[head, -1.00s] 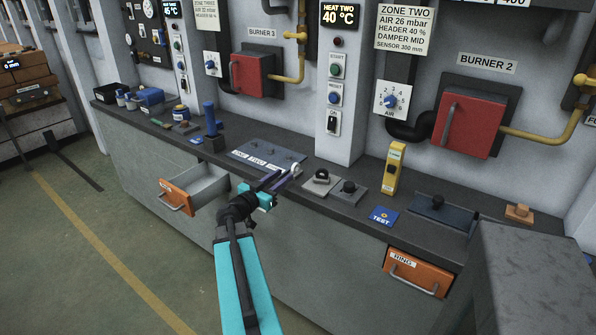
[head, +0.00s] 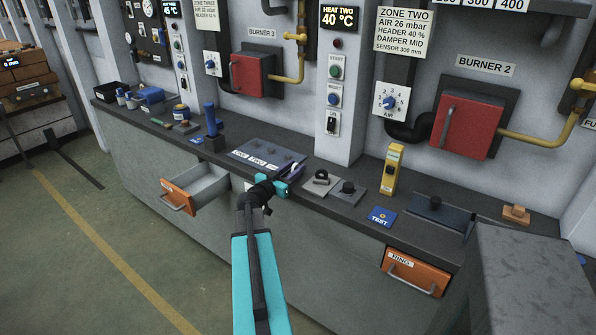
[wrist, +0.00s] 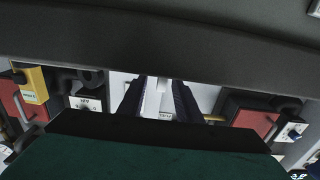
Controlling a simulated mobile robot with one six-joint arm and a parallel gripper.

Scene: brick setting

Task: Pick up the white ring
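A small white ring (head: 297,168) shows in the head view at the counter's back part, right of the dark plate with pegs. Part of it is hidden behind my gripper (head: 290,176). My gripper is just in front of it and points toward the wall. In the wrist view my gripper (wrist: 159,88) has two dark fingers standing apart. A pale patch shows between the fingertips against the white pillar; I cannot tell if it is the ring. I cannot tell whether a finger touches the ring.
The peg plate (head: 262,155), two knobbed blocks (head: 346,194), a yellow device (head: 393,170) and a blue TEST card (head: 382,217) are on the dark counter. An open drawer (head: 200,188) juts out at left. A grey block (head: 530,270) stands at front right.

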